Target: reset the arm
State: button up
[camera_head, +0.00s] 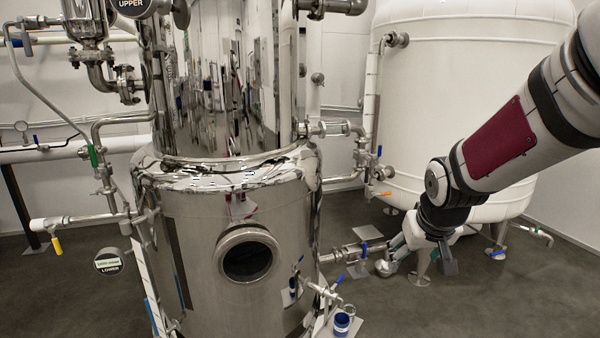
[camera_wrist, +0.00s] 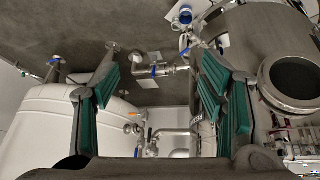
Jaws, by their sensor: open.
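My arm (camera_head: 510,130) reaches in from the upper right of the head view, bent and pointing down and left. My gripper (camera_head: 422,262) hangs at its end, in front of the lower part of the white tank. In the wrist view my gripper (camera_wrist: 158,80) shows two teal-padded fingers spread wide apart. Nothing is between the fingers, only background pipes and floor. In the head view the wrist partly hides the gripper.
A polished steel tank (camera_head: 205,220) with a round port (camera_head: 247,254) stands left of my arm. A white tank (camera_head: 465,80) stands behind it. Pipes with blue-handled valves (camera_head: 365,248) run between them. A blue cup (camera_head: 342,322) stands at the bottom. Floor (camera_head: 530,295) at right is mostly clear.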

jog(key=s+a+r+g, duration=0.2)
jog(key=s+r+g, duration=0.1)
jog(key=s, duration=1.5)
jog(key=s+a+r+g, duration=0.2)
jog(key=s, duration=1.7)
notch_tip(320, 180, up, 36)
jog(key=t+p, duration=0.3)
jog(key=p, duration=3.1)
jog(key=shift+w+t+y, duration=0.15)
jog(key=shift+t+y, duration=0.15)
jog(key=shift+y, duration=0.1)
